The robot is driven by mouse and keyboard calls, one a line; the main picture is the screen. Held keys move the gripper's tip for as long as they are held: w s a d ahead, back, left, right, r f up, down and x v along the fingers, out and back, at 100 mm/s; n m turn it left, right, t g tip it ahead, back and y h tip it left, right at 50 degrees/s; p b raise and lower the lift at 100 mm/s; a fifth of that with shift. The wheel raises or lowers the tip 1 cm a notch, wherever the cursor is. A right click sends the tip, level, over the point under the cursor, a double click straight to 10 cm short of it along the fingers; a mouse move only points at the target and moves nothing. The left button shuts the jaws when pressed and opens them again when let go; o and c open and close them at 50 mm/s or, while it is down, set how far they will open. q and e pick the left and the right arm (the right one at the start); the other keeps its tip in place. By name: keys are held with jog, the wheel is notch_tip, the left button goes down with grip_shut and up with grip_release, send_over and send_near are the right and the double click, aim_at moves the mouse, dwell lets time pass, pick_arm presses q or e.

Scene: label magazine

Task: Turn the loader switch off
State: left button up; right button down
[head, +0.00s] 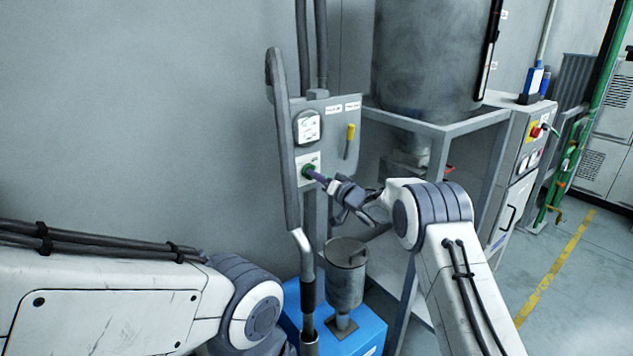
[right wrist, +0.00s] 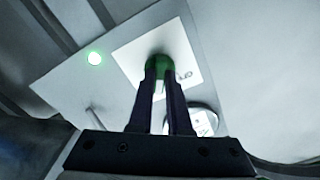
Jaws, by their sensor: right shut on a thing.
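The grey control panel (head: 336,116) stands upright against the wall, left of the big metal drum. Low on its left side is a green switch knob (head: 306,171) on a white label plate. It also shows in the right wrist view (right wrist: 158,66), between my dark fingers. My right gripper (head: 317,176) reaches it from the right and is shut on the knob. The fingers cover part of the knob, so its turned position cannot be told. A green lamp (right wrist: 95,58) glows on the panel in the right wrist view. My left gripper is out of view.
A round gauge (head: 308,127) and a yellow-tipped lever (head: 350,133) sit above the knob. A grey upright bar (head: 285,150) stands close left of the panel. A metal canister (head: 345,275) and blue box (head: 365,325) are below. The drum (head: 428,55) rests on a frame behind.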

jog(key=shift+n+b, duration=5.35)
jog(key=shift+n, duration=2.35)
jog(key=c, duration=0.9)
grip_release()
jog(key=shift+o, duration=0.2)
jog(key=shift+d, duration=0.1)
